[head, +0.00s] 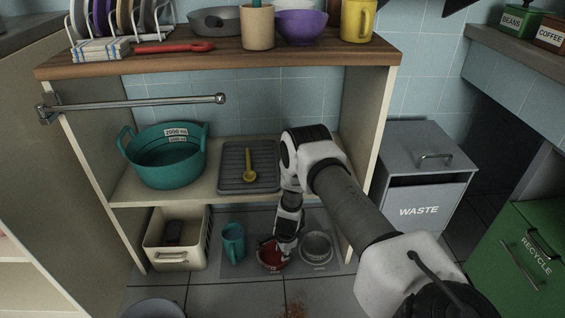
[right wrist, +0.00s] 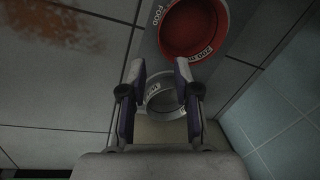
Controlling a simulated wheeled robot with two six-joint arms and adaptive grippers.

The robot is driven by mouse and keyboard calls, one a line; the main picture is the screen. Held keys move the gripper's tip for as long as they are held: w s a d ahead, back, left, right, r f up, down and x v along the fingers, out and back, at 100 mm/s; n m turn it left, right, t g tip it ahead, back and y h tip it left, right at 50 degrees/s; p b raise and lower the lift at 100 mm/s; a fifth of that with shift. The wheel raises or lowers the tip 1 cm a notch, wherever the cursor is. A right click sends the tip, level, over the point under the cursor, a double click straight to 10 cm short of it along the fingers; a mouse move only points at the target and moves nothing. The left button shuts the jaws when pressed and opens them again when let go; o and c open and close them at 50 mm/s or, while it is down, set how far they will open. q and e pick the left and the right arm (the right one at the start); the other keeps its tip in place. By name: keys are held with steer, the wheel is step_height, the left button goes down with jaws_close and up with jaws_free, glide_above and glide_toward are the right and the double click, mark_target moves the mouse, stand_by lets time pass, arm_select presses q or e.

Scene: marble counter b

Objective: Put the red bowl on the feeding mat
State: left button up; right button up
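The red bowl (head: 268,258) sits low in the unit, on the grey feeding mat (right wrist: 240,48). In the right wrist view the bowl (right wrist: 190,28) is upright, with "200 ml" on its rim, next to the mat's "FOOD" lettering. A grey bowl (head: 317,247) stands beside it; it also shows between my fingers in the wrist view (right wrist: 153,106). My right gripper (right wrist: 160,68) is open, its fingers apart, with nothing held between them. In the head view it reaches down close to the red bowl and partly covers it. My left gripper is not in view.
A teal mug (head: 233,243) and a cream bin (head: 176,255) stand left of the red bowl. The shelf above holds a teal tub (head: 166,163) and a grey drying tray (head: 232,183) with a yellow spoon (head: 249,170). A waste bin (head: 420,190) stands to the right.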

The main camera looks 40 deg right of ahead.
steer(key=s+a+r+n+g, duration=0.1)
steer(key=s+a+r+n, duration=0.3)
steer(key=s+a+n, duration=0.6)
steer(key=s+a+r+n+g, duration=0.1)
steer(key=s+a+r+n, duration=0.4)
steer(key=s+a+n, duration=0.6)
steer(key=s, duration=0.4)
steer(key=shift+s+a+r+y, duration=0.15)
steer(key=shift+s+r+y, duration=0.05)
steer(key=shift+s+y, duration=0.1)
